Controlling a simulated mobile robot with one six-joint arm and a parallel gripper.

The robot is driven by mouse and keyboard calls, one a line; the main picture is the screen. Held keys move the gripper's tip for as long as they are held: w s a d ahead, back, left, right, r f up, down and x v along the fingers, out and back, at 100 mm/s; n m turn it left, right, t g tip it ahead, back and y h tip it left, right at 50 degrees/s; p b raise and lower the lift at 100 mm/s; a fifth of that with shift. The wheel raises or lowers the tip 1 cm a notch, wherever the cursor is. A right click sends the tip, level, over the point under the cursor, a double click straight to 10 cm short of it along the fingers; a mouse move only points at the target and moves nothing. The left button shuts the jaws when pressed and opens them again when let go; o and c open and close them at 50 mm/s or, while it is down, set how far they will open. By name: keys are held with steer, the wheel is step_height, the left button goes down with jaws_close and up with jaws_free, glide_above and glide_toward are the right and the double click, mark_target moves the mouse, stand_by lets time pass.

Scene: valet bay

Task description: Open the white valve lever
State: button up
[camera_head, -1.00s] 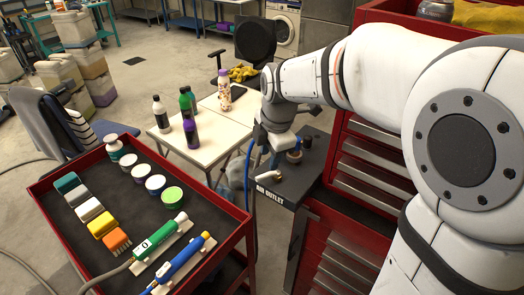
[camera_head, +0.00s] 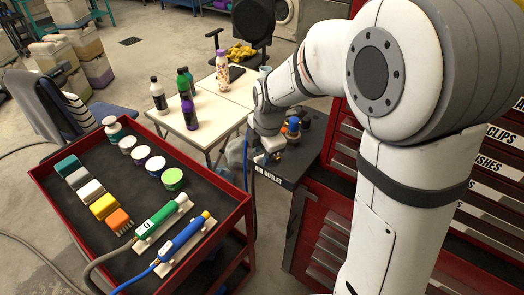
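The dark-topped stand labelled AIR OUTLET (camera_head: 310,160) is right of the red cart. My gripper (camera_head: 268,152) is low over the left part of its top, pointing down. A small pale piece shows at the gripper's lower end; I cannot tell whether it is the white valve lever or a fingertip. Small fittings with orange and blue parts (camera_head: 293,127) stand just behind and to the right of the gripper. The gripper hides much of the outlet, and its finger opening is too small to make out.
The red cart (camera_head: 243,207) at left holds brushes, jars and two hoses with green and blue handles. A white table (camera_head: 205,128) with bottles stands behind. Red drawer cabinets (camera_head: 325,218) are at right, close to my arm. A blue hose hangs beside the stand.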

jaws_close()
stand_by(0.3)
steer(key=shift+a, duration=0.1)
